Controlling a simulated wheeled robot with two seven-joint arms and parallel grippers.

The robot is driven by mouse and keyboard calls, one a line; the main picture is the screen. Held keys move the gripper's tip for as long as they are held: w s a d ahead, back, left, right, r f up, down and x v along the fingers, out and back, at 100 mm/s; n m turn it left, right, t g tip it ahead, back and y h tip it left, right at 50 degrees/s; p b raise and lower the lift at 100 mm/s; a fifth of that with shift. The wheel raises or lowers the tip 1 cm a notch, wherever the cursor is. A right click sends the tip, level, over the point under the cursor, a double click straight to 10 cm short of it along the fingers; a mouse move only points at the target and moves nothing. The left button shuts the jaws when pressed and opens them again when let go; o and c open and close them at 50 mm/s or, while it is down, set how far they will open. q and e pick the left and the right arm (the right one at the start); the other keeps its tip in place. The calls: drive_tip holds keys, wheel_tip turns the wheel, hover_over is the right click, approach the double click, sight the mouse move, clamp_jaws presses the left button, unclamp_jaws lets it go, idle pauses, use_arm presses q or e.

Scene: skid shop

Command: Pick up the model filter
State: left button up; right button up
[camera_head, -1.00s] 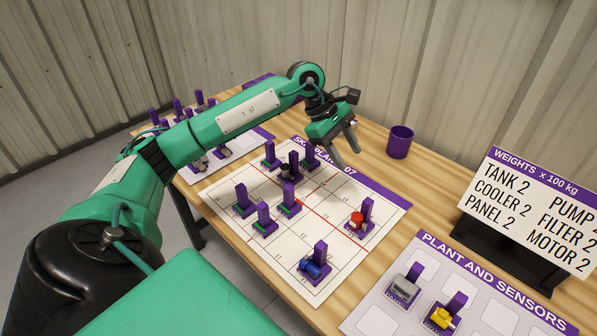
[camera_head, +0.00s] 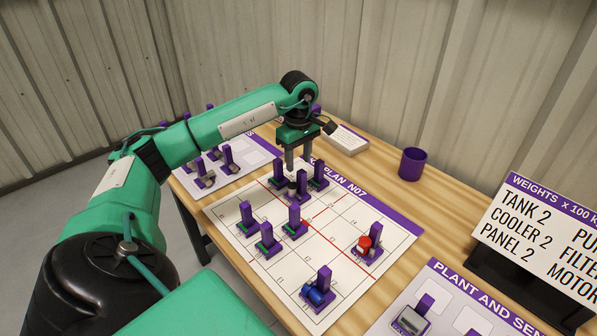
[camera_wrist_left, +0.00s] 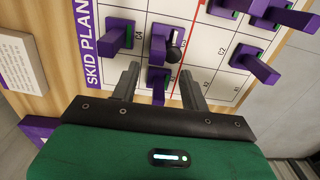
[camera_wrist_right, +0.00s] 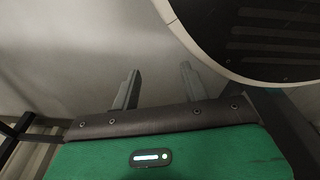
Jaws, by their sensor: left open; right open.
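No label marks which model is the filter. Several models with purple upright handles stand on the skid plan sheet (camera_head: 335,218). My left gripper (camera_head: 298,158) is open, pointing down over the far end of the sheet. Below it cluster a model with a black rounded part (camera_wrist_left: 173,53), a green-based model (camera_wrist_left: 120,36) and another purple-handled model (camera_wrist_left: 158,88). That last one shows between the open fingers (camera_wrist_left: 161,76) in the left wrist view; I see no grip on it. My right gripper (camera_wrist_right: 157,78) is open and empty, away from the table.
A red model (camera_head: 364,243) and a blue model (camera_head: 318,295) stand nearer on the sheet. A purple cup (camera_head: 412,164) and weights sign (camera_head: 535,235) stand right. A white-topped block (camera_head: 347,140) lies behind the gripper. Other model sheets flank the plan.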

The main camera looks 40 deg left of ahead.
sight(301, 171)
use_arm(q)
drive_tip(key=shift+w+d+f+p, duration=0.1)
drive_tip(key=shift+f+p, duration=0.05)
drive_tip(key=shift+f, duration=0.75)
drive_tip(key=shift+w+d+f+p, duration=0.1)
drive_tip(key=shift+d+f+p, duration=0.1)
drive_tip(key=shift+f, duration=0.7)
drive_tip(key=shift+d+f+p, duration=0.1)
drive_tip(key=shift+f+p, duration=0.05)
drive_tip(key=shift+f, duration=0.75)
clamp_jaws()
use_arm(e)
drive_tip(key=shift+s+d+f, duration=0.25)
drive_tip(key=shift+s+f, duration=0.2)
drive_tip(key=shift+s, duration=0.15)
drive_tip(key=shift+s+d+f, duration=0.2)
drive_tip(key=shift+s+f, duration=0.25)
drive_tip(key=shift+s, duration=0.15)
